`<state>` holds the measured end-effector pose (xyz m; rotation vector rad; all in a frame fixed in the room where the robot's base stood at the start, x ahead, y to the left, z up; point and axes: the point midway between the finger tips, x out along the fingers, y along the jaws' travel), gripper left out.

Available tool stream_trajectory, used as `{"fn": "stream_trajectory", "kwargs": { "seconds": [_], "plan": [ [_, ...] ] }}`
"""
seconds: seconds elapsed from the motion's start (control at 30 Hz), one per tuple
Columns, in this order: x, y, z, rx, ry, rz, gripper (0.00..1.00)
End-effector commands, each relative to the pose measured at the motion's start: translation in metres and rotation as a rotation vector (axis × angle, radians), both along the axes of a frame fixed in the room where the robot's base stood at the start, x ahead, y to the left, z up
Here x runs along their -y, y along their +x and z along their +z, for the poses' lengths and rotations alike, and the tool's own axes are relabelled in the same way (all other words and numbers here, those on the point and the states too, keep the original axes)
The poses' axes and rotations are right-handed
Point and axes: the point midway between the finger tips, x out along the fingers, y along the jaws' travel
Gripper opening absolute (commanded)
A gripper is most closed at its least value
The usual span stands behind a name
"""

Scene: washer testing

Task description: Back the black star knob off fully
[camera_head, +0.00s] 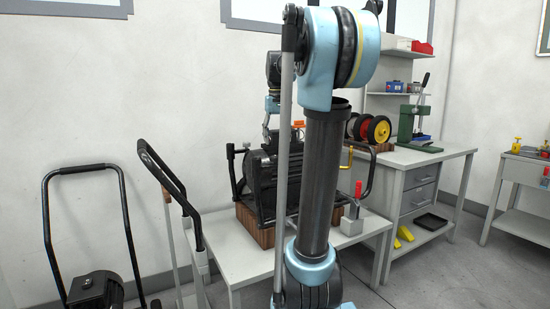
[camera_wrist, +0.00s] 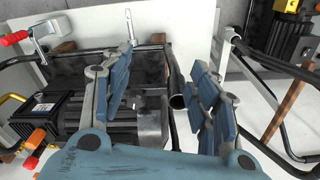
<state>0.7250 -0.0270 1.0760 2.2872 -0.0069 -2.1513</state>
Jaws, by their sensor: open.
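The pressure washer (camera_head: 258,170), with a black ribbed motor and a black tube frame, rests on wooden blocks on a light table. My arm hides part of it in the head view. The wrist view shows its motor (camera_wrist: 98,128) under my gripper. My gripper (camera_wrist: 163,58) is open, its blue-padded fingers apart above the washer. In the head view my gripper (camera_head: 268,125) is small and partly hidden over the washer.
A red-handled clamp (camera_wrist: 40,42) stands at the table's edge, and orange knobs (camera_wrist: 38,137) are at lower left. Black tube handles (camera_wrist: 265,95) stand close by on the right.

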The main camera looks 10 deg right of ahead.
Motion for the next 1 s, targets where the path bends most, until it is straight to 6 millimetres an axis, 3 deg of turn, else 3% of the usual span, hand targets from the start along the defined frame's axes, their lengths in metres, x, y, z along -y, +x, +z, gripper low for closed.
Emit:
{"fn": "stream_trajectory", "kwargs": {
  "seconds": [0.03,0.3,0.5,0.77,1.0],
  "plan": [
    [0.002,0.016,0.009,-0.005,0.000,-0.002,0.55],
    [0.015,0.090,0.046,-0.037,0.002,-0.006,0.55],
    [0.022,0.129,0.060,-0.055,0.004,-0.009,0.55],
    [0.026,0.144,0.062,-0.062,0.005,-0.010,0.55],
    [0.025,0.143,0.033,-0.062,0.005,-0.010,0.55]
  ]
}}
